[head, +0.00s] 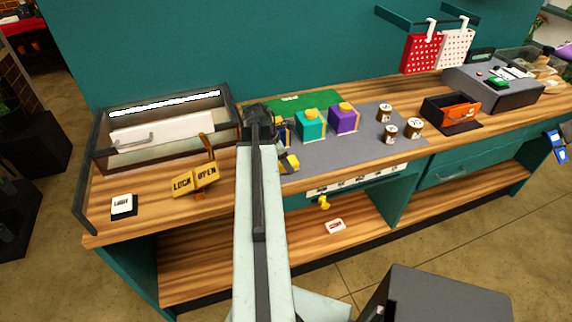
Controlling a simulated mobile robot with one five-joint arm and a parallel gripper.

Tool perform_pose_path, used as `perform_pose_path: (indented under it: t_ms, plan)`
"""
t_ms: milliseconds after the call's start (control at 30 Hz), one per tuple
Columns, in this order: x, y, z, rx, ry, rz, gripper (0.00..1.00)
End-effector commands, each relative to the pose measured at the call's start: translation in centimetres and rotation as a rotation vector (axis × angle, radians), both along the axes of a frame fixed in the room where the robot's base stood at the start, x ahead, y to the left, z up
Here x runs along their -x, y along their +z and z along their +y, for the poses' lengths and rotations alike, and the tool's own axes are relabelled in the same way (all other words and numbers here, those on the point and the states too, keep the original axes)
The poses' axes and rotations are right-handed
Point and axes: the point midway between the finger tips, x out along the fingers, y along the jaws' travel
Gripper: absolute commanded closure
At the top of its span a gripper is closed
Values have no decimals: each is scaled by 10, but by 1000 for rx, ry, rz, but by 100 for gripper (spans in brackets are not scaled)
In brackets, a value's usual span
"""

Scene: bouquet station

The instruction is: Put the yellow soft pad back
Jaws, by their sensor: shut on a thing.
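My gripper (263,128) is at the left end of the grey mat, low over the counter. My own arm hides most of its fingers. A small yellow pad with a dark part (291,161) shows just right of my arm, at the mat's front left. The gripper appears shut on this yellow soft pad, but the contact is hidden. A teal block (310,126) and a purple block (343,120), both with yellow tops, stand on the mat to the right. A dark blue piece (286,131) is partly hidden beside the gripper.
A glass-fronted case (165,125) and a LOCK/OPEN sign (196,180) stand left. Several jars (391,133), an orange-handled tray (452,110) and a grey unit (492,88) stand right. The mat's front middle (345,152) is clear.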

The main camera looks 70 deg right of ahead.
Motion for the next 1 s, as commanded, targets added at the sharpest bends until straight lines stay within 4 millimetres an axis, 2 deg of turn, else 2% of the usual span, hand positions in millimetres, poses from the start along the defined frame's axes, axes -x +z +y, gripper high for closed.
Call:
perform_pose_path:
  t_ms: [67, 100, 167, 200, 467, 633, 767, 1000]
  plan:
    - [0, -4, 0, 0, 0, 0, 84]
    - [0, -4, 0, 0, 0, 0, 48]
    - [0, -3, 0, 0, 0, 0, 32]
    - [0, -3, 0, 0, -1, 0, 30]
    - [1, -3, 0, 0, -1, 0, 30]
    - [0, 6, 0, 0, -1, 0, 30]
    - [-5, 25, 4, 0, -1, 0, 30]
    - [-20, 77, 17, 0, 0, 0, 30]
